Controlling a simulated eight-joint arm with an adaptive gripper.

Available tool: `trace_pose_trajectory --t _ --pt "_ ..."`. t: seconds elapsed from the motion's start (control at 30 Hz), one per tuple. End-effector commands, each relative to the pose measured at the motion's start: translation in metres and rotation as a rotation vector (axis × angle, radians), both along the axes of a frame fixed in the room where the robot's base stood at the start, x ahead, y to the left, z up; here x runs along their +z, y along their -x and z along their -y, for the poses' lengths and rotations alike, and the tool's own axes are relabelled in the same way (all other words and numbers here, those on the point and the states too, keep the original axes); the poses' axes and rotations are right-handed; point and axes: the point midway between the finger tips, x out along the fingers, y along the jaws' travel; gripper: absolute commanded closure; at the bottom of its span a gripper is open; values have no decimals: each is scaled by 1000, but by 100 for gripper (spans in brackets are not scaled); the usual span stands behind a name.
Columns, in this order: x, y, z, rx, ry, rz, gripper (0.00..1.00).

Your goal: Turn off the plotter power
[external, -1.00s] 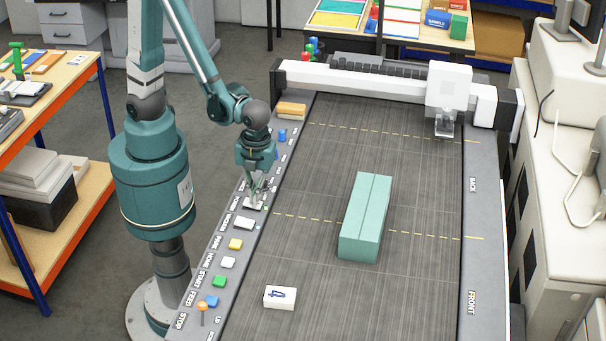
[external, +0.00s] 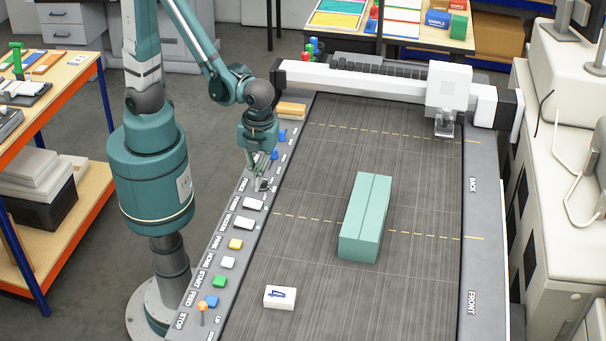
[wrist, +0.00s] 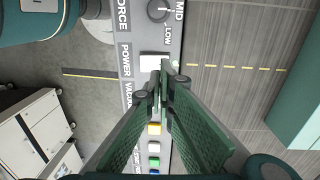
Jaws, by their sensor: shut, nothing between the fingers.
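The plotter's control panel runs along the left side of its bed (external: 320,260). A white power switch (external: 253,204) sits beside the POWER label; it also shows in the wrist view (wrist: 152,63), uncovered on its left part. My gripper (external: 262,185) is shut and empty, low over the panel just behind the power switch. In the wrist view the fingertips (wrist: 168,72) are together at the switch's right edge. I cannot tell whether they touch the switch or panel. The switch's on or off position is too small to read.
Close by are a white vacuum switch (external: 243,223) and a dark knob (wrist: 158,10). Yellow, green and blue buttons and an orange stop button (external: 203,306) follow toward the front. A green block (external: 365,218) and a white block (external: 280,297) lie on the bed.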

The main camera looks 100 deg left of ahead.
Motion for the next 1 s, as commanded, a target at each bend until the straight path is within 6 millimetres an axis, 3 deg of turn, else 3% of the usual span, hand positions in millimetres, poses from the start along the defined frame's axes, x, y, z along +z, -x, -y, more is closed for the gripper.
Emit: trace_pose_trajectory --t 0.53,1.0 --pt "59 -9 0 0 0 0 100" --pt "70 -11 0 0 0 0 100"
